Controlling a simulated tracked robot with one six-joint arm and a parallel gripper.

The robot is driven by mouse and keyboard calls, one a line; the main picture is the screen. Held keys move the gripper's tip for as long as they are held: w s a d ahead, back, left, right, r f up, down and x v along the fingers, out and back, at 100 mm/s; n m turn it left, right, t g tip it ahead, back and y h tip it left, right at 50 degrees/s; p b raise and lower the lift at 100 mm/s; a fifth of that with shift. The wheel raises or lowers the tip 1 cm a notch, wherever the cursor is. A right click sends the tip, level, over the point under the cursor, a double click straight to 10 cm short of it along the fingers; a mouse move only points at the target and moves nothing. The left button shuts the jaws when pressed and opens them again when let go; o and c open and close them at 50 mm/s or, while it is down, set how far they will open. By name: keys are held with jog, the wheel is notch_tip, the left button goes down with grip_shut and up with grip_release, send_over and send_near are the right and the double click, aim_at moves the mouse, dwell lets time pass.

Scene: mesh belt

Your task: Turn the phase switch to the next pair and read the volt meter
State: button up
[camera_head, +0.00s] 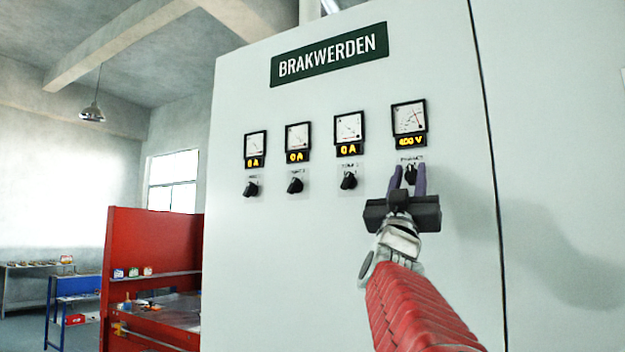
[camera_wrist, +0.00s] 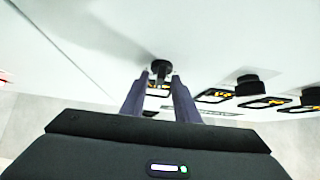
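The phase switch (camera_head: 411,174) is a black rotary knob below the volt meter (camera_head: 409,118) on the pale cabinet, and it also shows in the wrist view (camera_wrist: 160,68). The volt meter has a needle dial and an amber readout of 400 V, though its first digit is slightly blurred. My gripper (camera_head: 408,180) is in front of the phase switch with its two purple fingers apart. In the wrist view (camera_wrist: 160,88) the fingers are open and the knob lies just beyond and between their tips. I cannot tell whether they touch it.
Three ammeters (camera_head: 255,145), each reading 0 A, sit to the left on the cabinet (camera_head: 290,260), with black knobs (camera_head: 296,185) below them. A BRAKWERDEN sign (camera_head: 330,55) is above. A red workbench (camera_head: 155,255) stands at the left.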

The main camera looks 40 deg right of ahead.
jog(key=shift+c, duration=0.5)
jog(key=c, duration=0.6)
jog(key=shift+o, duration=0.2)
jog(key=shift+w+m+g+h, duration=0.15)
jog(key=shift+m+g+h, duration=0.25)
jog(key=shift+m+g, duration=0.75)
jog(key=m+g, duration=0.8)
jog(key=m, duration=0.1)
jog(key=shift+w, duration=0.1)
jog(key=shift+m+g+y, duration=0.55)
jog(key=shift+m+g, duration=0.8)
jog(key=shift+m, duration=0.3)
jog(key=shift+m+g+y, duration=0.55)
jog(key=shift+m+g, duration=0.75)
jog(key=shift+m, duration=0.3)
jog(key=o, duration=0.7)
jog(key=shift+c, duration=0.2)
